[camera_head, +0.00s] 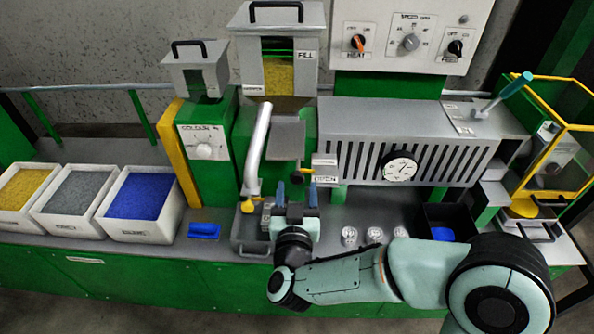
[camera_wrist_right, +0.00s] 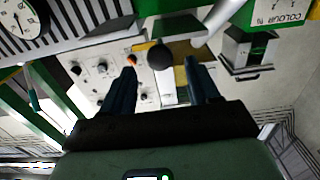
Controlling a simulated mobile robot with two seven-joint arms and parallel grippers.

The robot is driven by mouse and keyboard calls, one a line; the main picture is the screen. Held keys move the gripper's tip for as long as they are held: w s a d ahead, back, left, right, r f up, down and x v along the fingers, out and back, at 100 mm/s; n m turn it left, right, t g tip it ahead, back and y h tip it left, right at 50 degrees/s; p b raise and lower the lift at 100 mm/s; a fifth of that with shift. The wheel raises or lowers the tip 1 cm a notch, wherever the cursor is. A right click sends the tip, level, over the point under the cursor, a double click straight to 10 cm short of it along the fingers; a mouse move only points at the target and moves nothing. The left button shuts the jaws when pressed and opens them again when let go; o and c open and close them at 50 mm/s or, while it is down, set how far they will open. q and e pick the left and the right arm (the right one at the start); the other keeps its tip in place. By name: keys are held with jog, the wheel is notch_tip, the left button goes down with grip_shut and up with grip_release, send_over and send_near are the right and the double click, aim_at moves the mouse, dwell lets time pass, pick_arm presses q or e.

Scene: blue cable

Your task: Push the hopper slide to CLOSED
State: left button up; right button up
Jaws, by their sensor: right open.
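The hopper (camera_head: 243,35) is a grey box at the top centre with a handle, a FILL label and a window onto yellow granules (camera_head: 278,75). A grey slide plate (camera_head: 287,138) sticks out below it, with a dark round knob (camera_head: 297,179) near its front. My right gripper (camera_head: 297,194) points up at this knob from below, its blue fingers apart and empty. In the right wrist view a dark ball knob (camera_wrist_right: 160,57) shows between and just beyond the open fingertips (camera_wrist_right: 164,78). Contact cannot be told. My left gripper is not in view.
A grey slotted housing with a gauge (camera_head: 399,166) stands right of the slide. A pale bent pipe (camera_head: 256,150) is close on the left. Bins of yellow, grey and blue granules (camera_head: 140,232) are at left. A dark tray (camera_head: 447,213) and small clear discs (camera_head: 374,234) lie right.

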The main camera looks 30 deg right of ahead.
aim_at(297, 180)
jog(key=x, duration=0.7)
jog(key=shift+a, duration=0.1)
grip_shut()
